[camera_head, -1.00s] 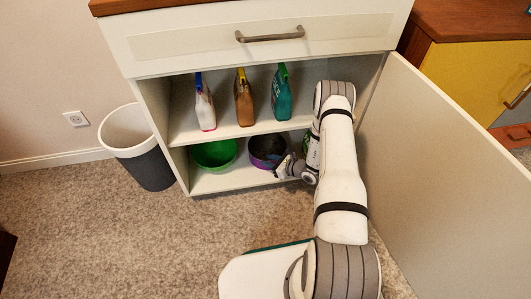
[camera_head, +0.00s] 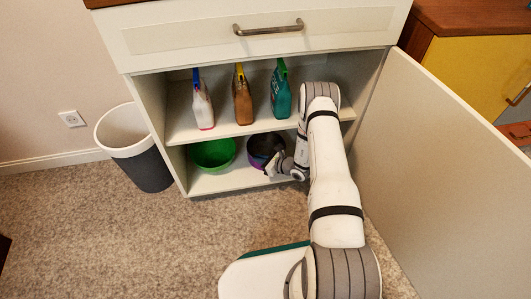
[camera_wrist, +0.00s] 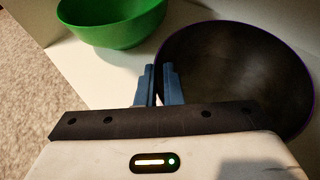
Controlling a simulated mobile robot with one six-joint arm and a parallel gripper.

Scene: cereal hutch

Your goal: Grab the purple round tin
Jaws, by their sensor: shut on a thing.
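The purple round tin (camera_head: 262,146) stands open-topped on the lower shelf of the cabinet, with a dark inside and a purple outside. In the wrist view the tin (camera_wrist: 240,65) fills the upper right, showing its dark inside and thin purple rim. My gripper (camera_head: 271,166) is at the tin's front edge. In the wrist view the two blue fingers of my gripper (camera_wrist: 159,75) are close together, pinching the tin's near left wall. The tin's right side is partly hidden by my arm in the head view.
A green bowl (camera_head: 212,154) sits just left of the tin; it also shows in the wrist view (camera_wrist: 110,25). The cabinet door (camera_head: 440,190) is open on the right. A bin (camera_head: 135,150) stands at the left.

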